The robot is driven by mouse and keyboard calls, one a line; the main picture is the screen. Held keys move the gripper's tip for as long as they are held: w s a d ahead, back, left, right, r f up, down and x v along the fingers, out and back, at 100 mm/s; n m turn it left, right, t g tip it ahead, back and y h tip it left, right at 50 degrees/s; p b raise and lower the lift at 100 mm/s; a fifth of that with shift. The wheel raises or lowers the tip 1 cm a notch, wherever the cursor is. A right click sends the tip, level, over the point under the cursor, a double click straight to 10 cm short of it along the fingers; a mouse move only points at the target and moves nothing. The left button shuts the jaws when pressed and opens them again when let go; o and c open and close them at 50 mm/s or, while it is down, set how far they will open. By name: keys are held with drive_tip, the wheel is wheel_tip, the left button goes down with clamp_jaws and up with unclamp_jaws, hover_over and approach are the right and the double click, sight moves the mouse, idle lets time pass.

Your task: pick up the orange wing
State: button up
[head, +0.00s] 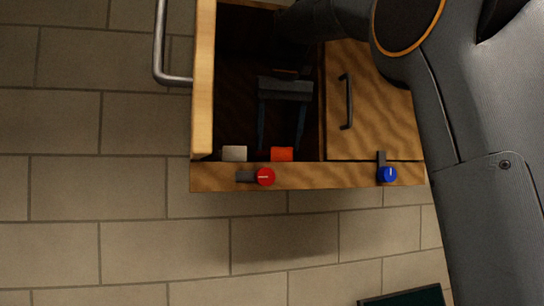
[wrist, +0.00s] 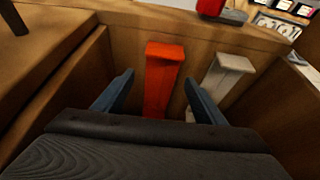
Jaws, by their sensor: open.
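The orange wing (wrist: 165,75) stands upright inside an open wooden compartment, near its front wall. In the head view only its orange top (head: 282,154) shows, close behind the front edge. My gripper (head: 282,148) reaches down into the compartment with its jaws open. In the wrist view, the two blue fingers of my gripper (wrist: 160,90) lie on either side of the orange wing, with gaps between. The lower end of the wing is hidden behind the gripper body.
A whitish piece (wrist: 232,70) stands right of the wing; it also shows in the head view (head: 234,153). The compartment walls are close on both sides. A red knob (head: 265,177) and a blue knob (head: 389,175) are on the front edge. A closed wooden panel (head: 375,115) lies to the right.

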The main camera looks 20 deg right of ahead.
drive_tip(key=shift+x, duration=1.2)
drive_tip(key=c, duration=1.1)
drive_tip(key=shift+r, duration=0.1)
